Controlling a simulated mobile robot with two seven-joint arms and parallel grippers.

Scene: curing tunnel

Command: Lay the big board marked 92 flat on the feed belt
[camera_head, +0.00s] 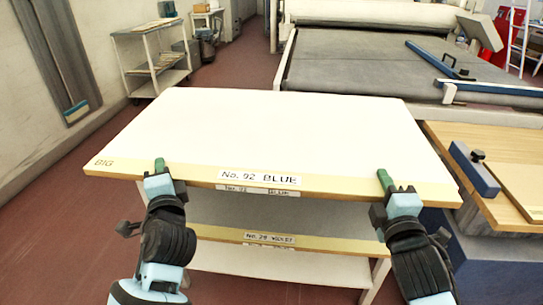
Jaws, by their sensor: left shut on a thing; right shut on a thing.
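The big board (270,130) is a wide white sheet with a tan front strip marked "BIG" and "No. 92 BLUE". It lies flat at the top of a white rack (280,262); I cannot tell whether it rests on it or is slightly raised. My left gripper (160,172) is shut on the board's front edge left of the label. My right gripper (386,183) is shut on the same edge near its right end. The feed belt (370,65) is the grey surface beyond the board, at the upper right. The undersides of the grips are hidden.
A blue bar (432,60) with a black handle lies on the belt. A lower board (290,241) sits on the rack's shelf. At right is a wooden table (450,138) with a blue block (474,169). A white cart (150,65) stands back left; red floor is clear at left.

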